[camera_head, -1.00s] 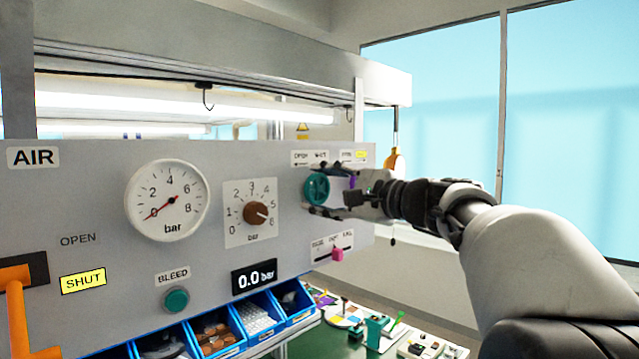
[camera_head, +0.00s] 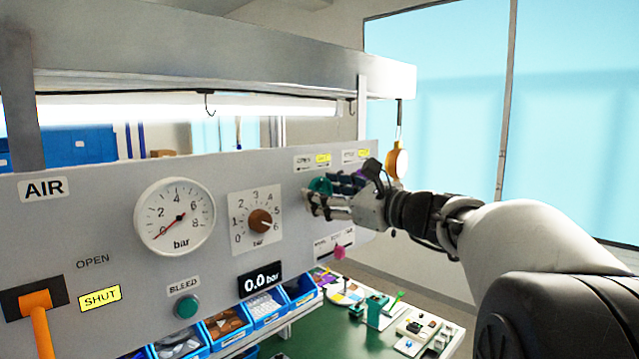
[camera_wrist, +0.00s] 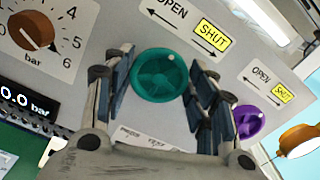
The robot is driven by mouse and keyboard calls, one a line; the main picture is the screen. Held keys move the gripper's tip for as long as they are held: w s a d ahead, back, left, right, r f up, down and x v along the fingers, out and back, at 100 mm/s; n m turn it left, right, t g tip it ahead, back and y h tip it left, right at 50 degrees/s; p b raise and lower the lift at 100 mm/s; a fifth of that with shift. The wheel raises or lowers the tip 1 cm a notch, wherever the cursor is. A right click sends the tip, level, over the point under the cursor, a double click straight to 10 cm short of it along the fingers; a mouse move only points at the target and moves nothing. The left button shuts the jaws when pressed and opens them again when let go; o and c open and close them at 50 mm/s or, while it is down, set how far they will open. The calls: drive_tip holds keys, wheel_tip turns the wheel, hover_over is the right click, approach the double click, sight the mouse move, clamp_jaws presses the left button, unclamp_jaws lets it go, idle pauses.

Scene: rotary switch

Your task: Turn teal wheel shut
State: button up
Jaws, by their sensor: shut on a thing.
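The teal wheel (camera_head: 320,186) is on the right part of the grey panel, partly hidden by my fingers in the head view. In the wrist view the teal wheel (camera_wrist: 161,76) sits between my two fingers, with a small pale dot at its upper right. My gripper (camera_head: 322,199) is shut on the wheel; its fingers also show on either side of the wheel in the wrist view (camera_wrist: 161,84). The SHUT label (camera_wrist: 211,37) above the teal wheel is yellow, and OPEN beside it is plain.
A purple wheel (camera_wrist: 246,121) is close to the right finger, with its own yellow SHUT label (camera_wrist: 284,93). A brown knob (camera_head: 261,221), a gauge (camera_head: 175,215) near zero and a pink slider (camera_head: 340,252) are also on the panel. Blue bins (camera_head: 265,307) stand below.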

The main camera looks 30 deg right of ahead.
drive_tip(key=shift+m+p, duration=0.45)
drive_tip(key=shift+m, duration=0.45)
drive_tip(key=o, duration=1)
drive_tip(key=shift+o, duration=0.2)
drive_tip(key=v, duration=1.2)
